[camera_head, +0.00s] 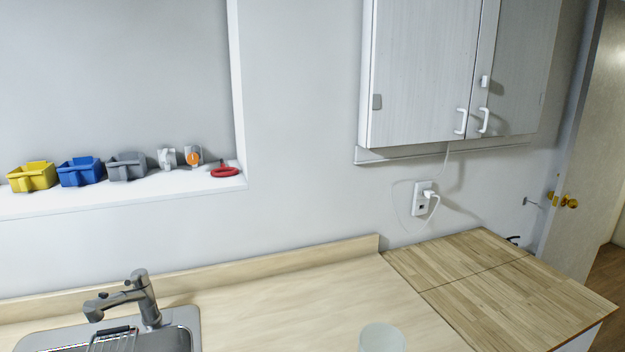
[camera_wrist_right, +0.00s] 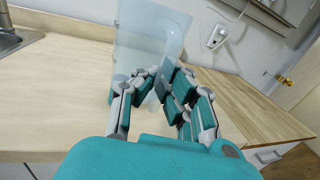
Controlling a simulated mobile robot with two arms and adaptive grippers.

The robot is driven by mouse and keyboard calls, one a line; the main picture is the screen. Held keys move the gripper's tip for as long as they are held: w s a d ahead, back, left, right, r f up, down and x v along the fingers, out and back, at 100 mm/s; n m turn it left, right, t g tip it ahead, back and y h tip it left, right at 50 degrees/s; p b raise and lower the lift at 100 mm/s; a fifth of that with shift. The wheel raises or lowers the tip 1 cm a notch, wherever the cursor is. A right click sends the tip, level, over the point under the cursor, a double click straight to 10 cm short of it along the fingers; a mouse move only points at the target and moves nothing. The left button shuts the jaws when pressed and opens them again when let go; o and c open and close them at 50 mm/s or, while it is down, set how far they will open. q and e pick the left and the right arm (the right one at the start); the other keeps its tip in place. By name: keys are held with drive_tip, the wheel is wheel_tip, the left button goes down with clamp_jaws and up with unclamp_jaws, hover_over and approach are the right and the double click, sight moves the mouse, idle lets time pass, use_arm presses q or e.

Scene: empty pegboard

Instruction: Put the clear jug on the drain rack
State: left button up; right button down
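The clear jug (camera_wrist_right: 140,45) is a tall, translucent vessel with a handle on its right side in the right wrist view. In the head view only its rim and upper part (camera_head: 382,338) show at the bottom edge, over the counter. My right gripper (camera_wrist_right: 160,75) has its fingers drawn close together around the jug's handle, and it looks shut on it. The fingers hide part of the handle and the lower jug. A wire rack (camera_head: 113,342), apparently the drain rack, sits at the sink, partly cut off by the frame. My left gripper is not in view.
The sink (camera_head: 182,338) has a grey faucet (camera_head: 145,295) at bottom left. The light wooden counter (camera_head: 290,300) between sink and jug is clear. A wooden board surface (camera_head: 490,285) lies to the right. Small bins stand on the ledge (camera_head: 130,197).

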drive_tip(key=s+d+r+m+h, duration=0.2)
drive_tip(key=s+r, duration=0.5)
drive_tip(key=s, duration=0.7)
use_arm(q)
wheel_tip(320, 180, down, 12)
drive_tip(key=b, duration=1.1)
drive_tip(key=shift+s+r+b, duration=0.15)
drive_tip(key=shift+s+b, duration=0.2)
use_arm(e)
wheel_tip(320, 180, down, 12)
drive_tip(key=shift+w+r, duration=0.25)
drive_tip(key=shift+w, duration=0.15)
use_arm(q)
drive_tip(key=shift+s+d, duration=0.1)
use_arm(e)
drive_tip(key=shift+r, duration=0.1)
